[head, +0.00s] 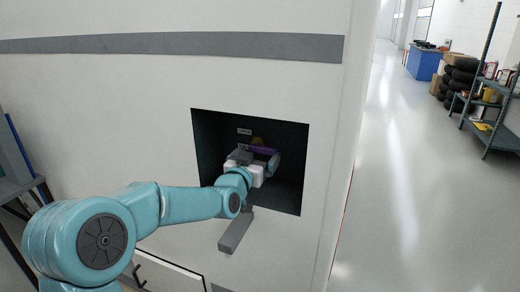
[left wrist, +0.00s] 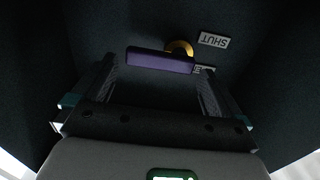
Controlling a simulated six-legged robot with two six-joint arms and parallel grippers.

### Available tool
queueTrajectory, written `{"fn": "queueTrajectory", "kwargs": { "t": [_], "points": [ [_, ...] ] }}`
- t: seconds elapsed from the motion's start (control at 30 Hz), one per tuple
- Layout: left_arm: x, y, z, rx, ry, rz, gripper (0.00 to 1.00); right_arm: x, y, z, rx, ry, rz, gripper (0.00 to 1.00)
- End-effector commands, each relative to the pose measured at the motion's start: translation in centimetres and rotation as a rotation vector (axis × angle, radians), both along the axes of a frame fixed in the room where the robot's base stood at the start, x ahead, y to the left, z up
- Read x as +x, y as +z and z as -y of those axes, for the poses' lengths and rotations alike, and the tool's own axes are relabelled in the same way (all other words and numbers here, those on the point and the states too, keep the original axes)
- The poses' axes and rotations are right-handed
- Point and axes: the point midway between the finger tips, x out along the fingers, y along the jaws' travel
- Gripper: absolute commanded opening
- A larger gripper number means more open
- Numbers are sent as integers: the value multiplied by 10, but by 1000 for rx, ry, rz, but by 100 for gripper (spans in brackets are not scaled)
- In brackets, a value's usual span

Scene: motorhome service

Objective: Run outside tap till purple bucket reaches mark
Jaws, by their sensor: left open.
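A purple lever (left wrist: 160,61) with a brass fitting (left wrist: 180,47) sits inside a dark recess (head: 291,190) in the white wall. The lever (head: 262,150) also shows in the head view, partly covered by my gripper. My left gripper (head: 257,163) reaches into the recess. It is open, and in the left wrist view its two fingers (left wrist: 157,76) stand at either side of the lever's ends. I cannot tell whether they touch it. A label reading SHUT (left wrist: 214,40) is beside the fitting. No bucket, mark or water shows. My right gripper is not in view.
The recess walls are close around my left gripper. A grey bar (head: 236,231) sticks out below the recess. A shelf rack (head: 488,105), tyres (head: 460,78) and a blue cabinet (head: 424,63) stand at the right. The floor (head: 410,180) between is clear.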

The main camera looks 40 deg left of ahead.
Motion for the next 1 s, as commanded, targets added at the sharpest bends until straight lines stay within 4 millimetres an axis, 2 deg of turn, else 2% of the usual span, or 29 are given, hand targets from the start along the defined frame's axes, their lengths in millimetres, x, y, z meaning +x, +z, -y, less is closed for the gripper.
{"fn": "queueTrajectory", "kwargs": {
  "t": [0.1,0.2,0.47,0.5,0.67,0.7,0.83,1.0],
  "points": [
    [14,1,-4,0,0,-1,100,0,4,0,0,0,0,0],
    [20,0,-5,0,0,0,100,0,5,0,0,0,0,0],
    [22,0,-6,-1,1,0,100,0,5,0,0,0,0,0],
    [22,0,-6,-1,1,0,94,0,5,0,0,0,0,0],
    [22,0,-6,-1,1,0,41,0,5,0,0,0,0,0],
    [22,0,-6,-1,1,0,36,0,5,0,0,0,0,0],
    [22,-3,-6,-36,1,13,36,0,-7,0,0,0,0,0],
    [22,-2,-5,-207,1,58,37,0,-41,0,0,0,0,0]
  ]
}}
